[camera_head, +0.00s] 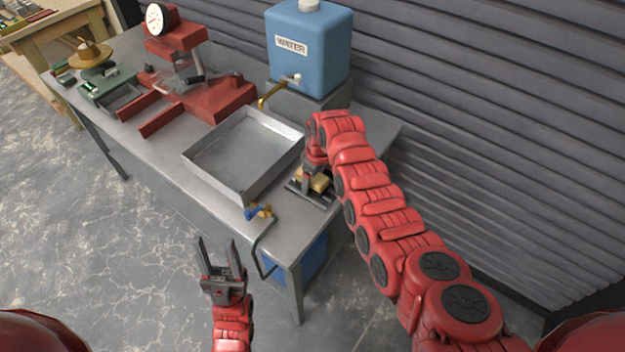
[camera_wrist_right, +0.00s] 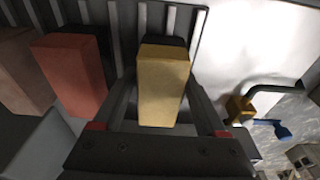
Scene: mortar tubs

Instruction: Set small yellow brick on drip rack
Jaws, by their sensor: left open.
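The small yellow brick (camera_head: 319,182) is over the dark slatted drip rack (camera_head: 308,197) at the table's right end. I cannot tell whether it touches the slats. My right gripper (camera_head: 313,178) is at the brick and partly hides it. In the right wrist view the yellow brick (camera_wrist_right: 162,88) lies between the fingertips, which appear to meet both its sides; slats of the rack (camera_wrist_right: 187,20) show beyond it. A red brick (camera_wrist_right: 75,75) stands to its left. My left gripper (camera_head: 222,262) is open and empty, in front of the table.
A grey metal tray (camera_head: 240,150) sits left of the rack. A blue water tank (camera_head: 310,45) with a brass tap stands behind. A blue-and-brass valve piece (camera_head: 259,211) is at the table's front edge. A brown block (camera_wrist_right: 20,70) stands beyond the red brick.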

